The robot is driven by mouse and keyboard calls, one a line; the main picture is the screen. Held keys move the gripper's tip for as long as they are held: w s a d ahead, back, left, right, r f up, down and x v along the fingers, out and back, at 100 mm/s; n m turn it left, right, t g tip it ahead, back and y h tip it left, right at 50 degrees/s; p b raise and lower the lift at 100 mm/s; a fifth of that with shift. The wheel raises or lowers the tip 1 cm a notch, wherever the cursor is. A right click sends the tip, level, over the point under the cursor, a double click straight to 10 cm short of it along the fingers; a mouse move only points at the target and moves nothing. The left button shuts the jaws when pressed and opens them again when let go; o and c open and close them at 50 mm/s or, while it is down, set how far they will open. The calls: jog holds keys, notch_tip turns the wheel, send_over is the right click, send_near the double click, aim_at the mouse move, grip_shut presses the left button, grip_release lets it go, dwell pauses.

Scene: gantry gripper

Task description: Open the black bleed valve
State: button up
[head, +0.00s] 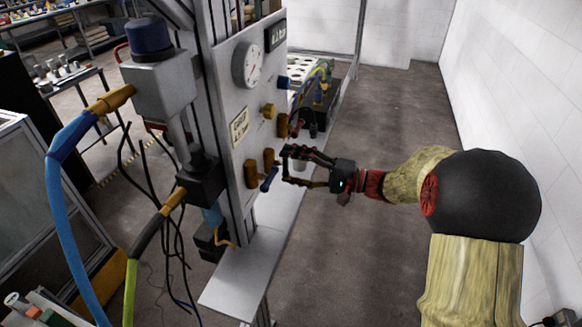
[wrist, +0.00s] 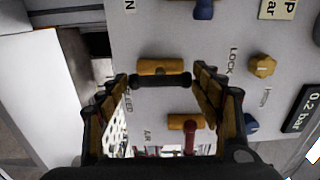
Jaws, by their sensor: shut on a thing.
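The black bleed valve has a brass body (wrist: 160,66) and a black bar handle (wrist: 160,80), on the light grey panel in the wrist view. The handle lies level in that picture, parallel to the body. My gripper (wrist: 162,80) has one finger at each end of the handle and is shut on it. In the head view my gripper (head: 287,166) reaches the panel from the right. The valve's brass body (head: 268,158) shows just left of the fingertips there; its handle is mostly hidden by the fingers.
A red-handled valve (wrist: 187,132) sits below the black one in the wrist view, and a blue handle (wrist: 204,9) above it. A brass knob (wrist: 262,66) and a 0.2 bar display (wrist: 303,110) are at right. Open floor (head: 345,250) lies right of the panel.

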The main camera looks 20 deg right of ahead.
jog(key=o, duration=0.9)
jog(key=v, duration=1.2)
